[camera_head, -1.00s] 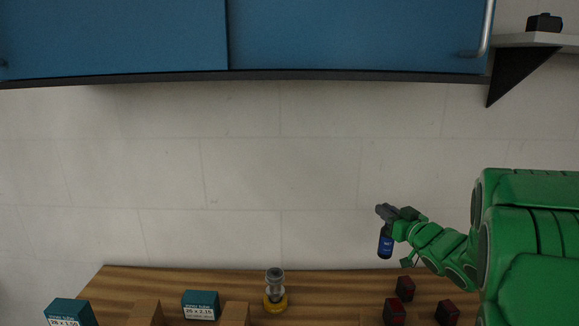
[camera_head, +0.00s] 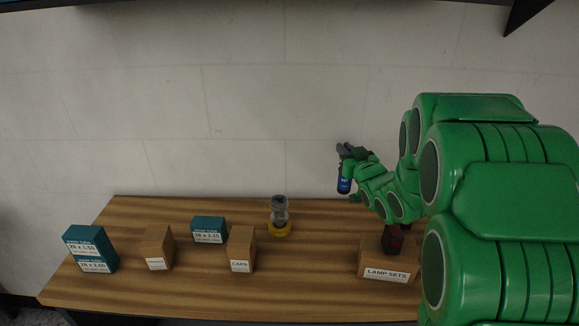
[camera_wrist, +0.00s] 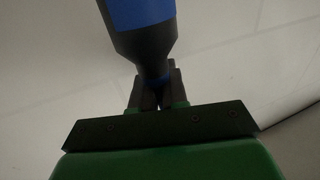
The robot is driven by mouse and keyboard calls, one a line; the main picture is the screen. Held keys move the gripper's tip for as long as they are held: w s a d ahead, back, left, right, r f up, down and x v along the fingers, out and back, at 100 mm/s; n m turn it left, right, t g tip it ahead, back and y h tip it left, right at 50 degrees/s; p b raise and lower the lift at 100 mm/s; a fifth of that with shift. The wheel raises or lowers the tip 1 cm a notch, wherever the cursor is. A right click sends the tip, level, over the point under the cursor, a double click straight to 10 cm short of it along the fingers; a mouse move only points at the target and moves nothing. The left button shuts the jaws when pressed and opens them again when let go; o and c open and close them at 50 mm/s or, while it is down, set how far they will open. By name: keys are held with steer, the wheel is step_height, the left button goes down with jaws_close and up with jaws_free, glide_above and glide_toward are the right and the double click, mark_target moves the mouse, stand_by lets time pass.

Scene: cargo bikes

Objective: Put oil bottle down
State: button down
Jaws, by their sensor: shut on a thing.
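The oil bottle (camera_head: 344,185) is small and dark with a blue label. It hangs roughly upright from my gripper (camera_head: 347,152), in front of the wall and above the back right part of the wooden bench top. In the wrist view the bottle (camera_wrist: 147,40) shows large, with its dark tapering shoulder and neck between the fingers of my gripper (camera_wrist: 157,98). My gripper is shut on the neck. The bottle's base is out of the wrist view.
The wooden bench top (camera_head: 320,275) holds teal tube boxes (camera_head: 90,248), brown cartons (camera_head: 157,249) and a grey-and-yellow stand (camera_head: 280,217). A "LAMP SETS" carton (camera_head: 385,268) with a dark red item (camera_head: 394,240) is at right, partly behind my arm. The bench between the stand and that carton is clear.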

steer(key=shift+r, duration=0.1)
step_height(320, 180, up, 10)
steer(key=shift+r, duration=0.25)
steer(key=a+r+h, duration=0.1)
steer(key=a+r, duration=0.1)
steer(key=a, duration=0.1)
steer(key=a+r+m+h, duration=0.1)
steer(key=a+r, duration=0.2)
steer(key=a+r+m+h, duration=0.1)
steer(key=a+r, duration=0.2)
steer(key=a, duration=0.1)
steer(key=shift+r+t, duration=0.15)
steer(key=shift+t, duration=0.25)
steer(key=s+a+f+m+g+h, duration=0.1)
steer(key=s+a+f+m+h, duration=0.2)
steer(key=s, duration=0.4)
steer(key=s+a+f+m+g+h, duration=0.1)
steer(key=s+f+m+h, duration=0.15)
steer(key=s+h, duration=0.4)
steer(key=s+a+f+m+g+h, duration=0.1)
steer(key=s+a+f+m+h, duration=0.15)
steer(key=s, duration=0.65)
step_height(320, 180, down, 19)
steer(key=shift+d+f+h, duration=0.15)
steer(key=shift+d+h, duration=0.1)
steer(key=shift+h, duration=0.15)
steer(key=shift+m, duration=0.3)
